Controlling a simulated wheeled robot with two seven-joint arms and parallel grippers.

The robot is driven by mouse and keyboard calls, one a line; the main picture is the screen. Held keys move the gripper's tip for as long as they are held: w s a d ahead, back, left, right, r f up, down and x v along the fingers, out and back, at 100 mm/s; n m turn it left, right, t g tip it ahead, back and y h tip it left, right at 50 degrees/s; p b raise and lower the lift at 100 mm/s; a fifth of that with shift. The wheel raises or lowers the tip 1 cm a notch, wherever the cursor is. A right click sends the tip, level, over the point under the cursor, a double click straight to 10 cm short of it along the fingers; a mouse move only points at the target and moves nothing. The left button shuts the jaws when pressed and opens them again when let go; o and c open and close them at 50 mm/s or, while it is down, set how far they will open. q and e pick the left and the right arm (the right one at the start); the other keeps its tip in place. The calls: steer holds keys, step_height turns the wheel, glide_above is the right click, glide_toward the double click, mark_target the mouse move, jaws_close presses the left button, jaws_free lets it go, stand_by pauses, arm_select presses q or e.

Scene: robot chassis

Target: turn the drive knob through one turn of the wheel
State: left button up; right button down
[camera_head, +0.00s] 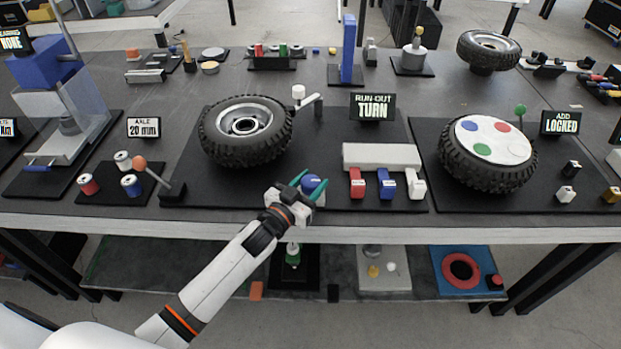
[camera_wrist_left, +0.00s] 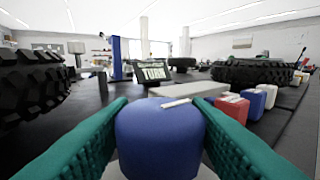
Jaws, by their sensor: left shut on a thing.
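The drive knob is a blue rounded cap (camera_head: 311,184) near the front edge of the table, with a pale pointer mark on its top. In the left wrist view the knob (camera_wrist_left: 158,138) fills the space between the two green fingers. My left gripper (camera_head: 304,187) is shut on it. The wheel (camera_head: 245,130) with its black tyre and silver rim lies on the dark board behind and left of the knob. A sign reading "RUN-OUT TURN" (camera_head: 372,107) stands behind. My right gripper is not in view.
A pale block (camera_head: 382,157) with red, blue and white keys stands right of the knob. An orange-tipped lever (camera_head: 140,163) is at the left. A white-tipped gauge arm (camera_head: 300,93) stands beside the tyre. A second wheel (camera_head: 462,172) is further right.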

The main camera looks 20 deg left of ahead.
arm_select(q)
steer(key=m+h, duration=0.1)
steer(key=g+h, duration=0.1)
steer(key=shift+a+r+m+h+p, duration=0.1)
steer(key=shift+a+m+h+p, duration=0.1)
steer(key=shift+m+h+p, duration=0.15)
steer(key=shift+m+g+h, duration=0.3)
steer(key=shift+m+h, duration=0.15)
steer(key=shift+h, duration=0.1)
steer(key=m+g+h, duration=0.1)
steer(key=m+h, duration=0.1)
steer(key=shift+g+h+b, duration=0.3)
steer(key=shift+g, duration=0.1)
steer(key=shift+d+m+g+h, duration=0.1)
steer(key=shift+m+g+h, duration=0.5)
steer(key=shift+h, duration=0.1)
steer(key=shift+g+b, duration=0.3)
steer(key=o, duration=0.9)
steer(key=shift+o, duration=0.2)
